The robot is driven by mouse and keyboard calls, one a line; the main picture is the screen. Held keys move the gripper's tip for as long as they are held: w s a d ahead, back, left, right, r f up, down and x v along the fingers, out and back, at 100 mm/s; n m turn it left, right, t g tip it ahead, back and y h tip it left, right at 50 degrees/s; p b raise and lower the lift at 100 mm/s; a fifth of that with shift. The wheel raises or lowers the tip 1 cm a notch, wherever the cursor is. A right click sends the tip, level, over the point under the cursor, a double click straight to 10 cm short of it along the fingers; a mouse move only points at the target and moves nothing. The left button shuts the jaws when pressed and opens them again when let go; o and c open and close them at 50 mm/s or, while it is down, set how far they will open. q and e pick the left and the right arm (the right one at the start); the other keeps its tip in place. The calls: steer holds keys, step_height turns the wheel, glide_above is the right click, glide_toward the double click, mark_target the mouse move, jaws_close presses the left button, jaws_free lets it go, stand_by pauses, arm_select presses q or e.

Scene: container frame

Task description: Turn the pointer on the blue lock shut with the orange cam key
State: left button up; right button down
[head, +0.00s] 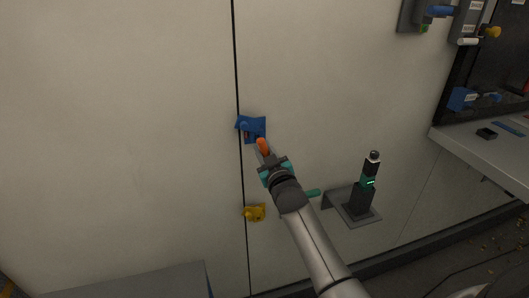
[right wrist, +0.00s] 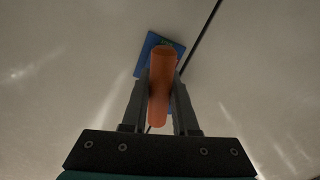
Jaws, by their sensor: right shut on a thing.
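The blue lock (head: 252,123) is mounted on the pale wall at the dark vertical seam. A small reddish part shows at its lower left, but I cannot make out the pointer's setting. My right gripper (head: 266,156) is just below and to the right of the lock, shut on the orange cam key (head: 263,146). In the right wrist view the key (right wrist: 160,85) stands between both fingers and covers much of the blue lock (right wrist: 146,50). I cannot tell whether the key's far end touches the lock. My left gripper is out of view.
A yellow lock-like fitting (head: 255,212) sits lower on the same seam. A grey bracket (head: 359,216) holds a dark upright device (head: 367,184) to the right of my arm. A shelf (head: 490,146) with small items is at far right. The wall left of the seam is clear.

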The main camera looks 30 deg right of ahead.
steer(key=shift+w+d, duration=0.1)
steer(key=shift+w, duration=0.25)
steer(key=shift+w+r, duration=0.15)
stand_by(1.6)
steer(key=n, duration=0.3)
steer(key=shift+d+n, duration=0.1)
steer(key=shift+n, duration=0.3)
steer(key=n, duration=0.6)
steer(key=shift+n, duration=0.3)
steer(key=n, duration=0.9)
steer(key=shift+n, duration=0.3)
